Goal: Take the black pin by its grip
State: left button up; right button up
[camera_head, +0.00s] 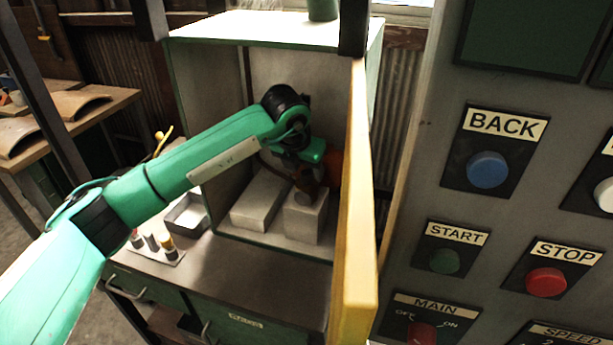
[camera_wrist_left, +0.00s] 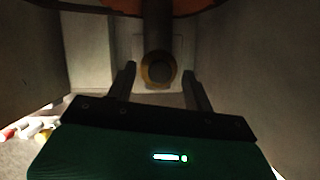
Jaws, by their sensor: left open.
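My left gripper (camera_head: 308,180) reaches into the open cabinet, above a pale block; in the head view its fingers are dark and hard to make out. In the left wrist view the left gripper (camera_wrist_left: 163,84) is open, one finger on each side. A dark cylinder with a brass-coloured ring at its end (camera_wrist_left: 158,70) appears between the fingertips, with gaps on both sides. It may be the black pin, but I cannot tell for sure, nor its depth. Its far part runs up into shadow. My right gripper is in neither view.
The green cabinet (camera_head: 280,27) has pale blocks (camera_head: 258,200) on its floor. A yellow door edge (camera_head: 358,200) stands close right of my arm. Several small pins with coloured ends (camera_head: 167,243) stand on the bench at left. A button panel (camera_head: 480,215) fills the right.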

pick_arm(q)
jog(key=shift+w+d+f, duration=0.1)
jog(key=shift+w+f, duration=0.1)
jog(key=shift+f, duration=0.3)
jog(key=c, duration=1)
jog(key=shift+r, duration=0.15)
